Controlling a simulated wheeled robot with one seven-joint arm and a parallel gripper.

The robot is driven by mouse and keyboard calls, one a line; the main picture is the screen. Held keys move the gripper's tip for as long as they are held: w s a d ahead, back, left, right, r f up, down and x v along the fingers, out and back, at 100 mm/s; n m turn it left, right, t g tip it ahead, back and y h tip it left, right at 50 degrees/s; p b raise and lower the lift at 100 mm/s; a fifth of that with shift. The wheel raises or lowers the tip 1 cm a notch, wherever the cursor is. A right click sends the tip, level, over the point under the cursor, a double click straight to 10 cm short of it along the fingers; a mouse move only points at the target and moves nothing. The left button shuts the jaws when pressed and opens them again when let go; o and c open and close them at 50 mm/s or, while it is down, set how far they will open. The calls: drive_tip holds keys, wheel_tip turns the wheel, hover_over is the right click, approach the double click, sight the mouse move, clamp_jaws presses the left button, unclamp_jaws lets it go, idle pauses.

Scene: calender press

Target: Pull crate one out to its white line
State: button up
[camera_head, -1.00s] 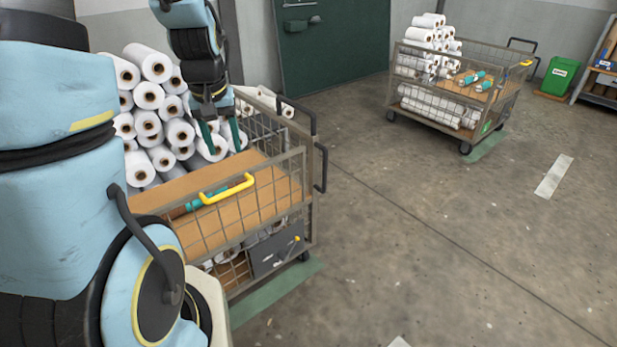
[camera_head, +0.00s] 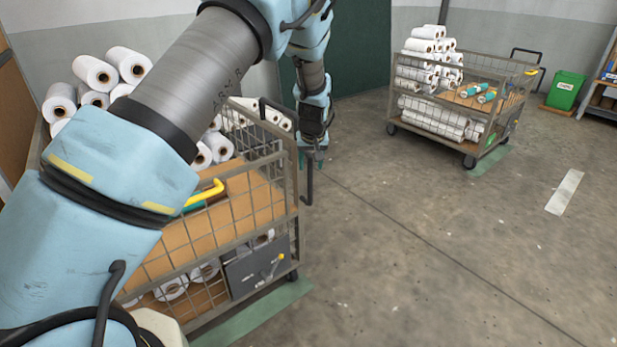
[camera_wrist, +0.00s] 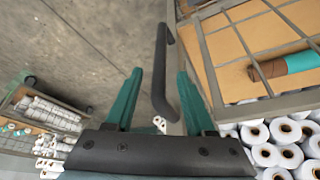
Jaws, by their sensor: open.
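Two wire-mesh crates on castors stand in view, and no number tells me which is crate one. The near crate (camera_head: 297,212) has a wooden top, stacked white rolls and black handles at its right end. The far crate (camera_head: 489,127) stands at the back right. My gripper (camera_head: 314,158) is open at the near crate's right end, above a black handle (camera_head: 308,185). In the wrist view, that handle (camera_wrist: 160,75) appears between my teal fingers (camera_wrist: 158,100), with no clear contact. A white line (camera_head: 565,192) lies on the floor at the right, ahead of the far crate.
Green floor strips lie beside the near crate (camera_head: 255,314) and the far crate. A green bin (camera_head: 564,91) and a shelf stand at the back right. My arm hides part of the near crate. The floor between and in front of the crates is clear.

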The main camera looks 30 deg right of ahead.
sight(310, 171)
drive_tip(key=x, duration=0.7)
clamp_jaws()
idle(0.3)
idle(1.0)
